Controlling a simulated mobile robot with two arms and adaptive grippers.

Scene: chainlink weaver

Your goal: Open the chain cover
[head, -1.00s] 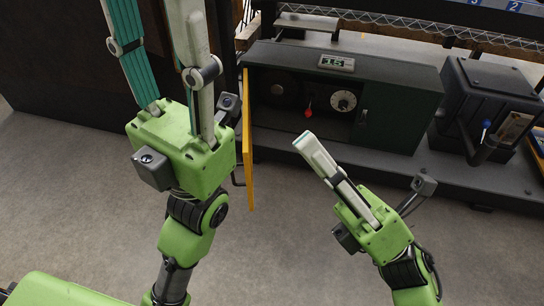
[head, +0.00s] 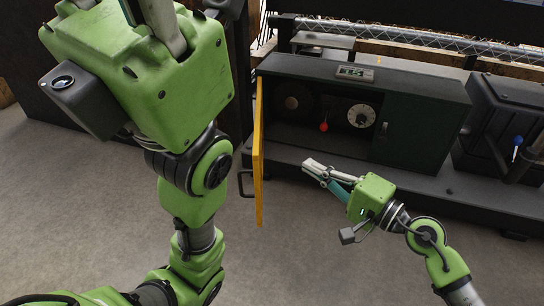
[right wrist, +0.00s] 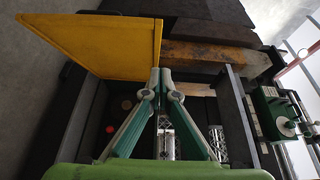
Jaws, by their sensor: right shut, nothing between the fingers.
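The yellow chain cover (head: 259,150) stands swung out from the left side of the dark cabinet (head: 425,115), seen nearly edge-on in the head view. Its broad yellow face (right wrist: 100,42) shows in the right wrist view. The cabinet's left bay is uncovered, with a red knob (head: 323,127) and a white dial (head: 361,116) inside. My right gripper (head: 308,166) is shut and empty, in front of the open bay and right of the cover. My left gripper (head: 120,12) is raised at the upper left; its fingers stand apart, with their tips out of frame.
A black box with a blue-knobbed lever (head: 517,142) stands right of the cabinet. A chain-link mesh (head: 400,38) runs behind. A dark ledge (head: 450,187) lies below the cabinet front. The grey floor (head: 320,250) in front is clear.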

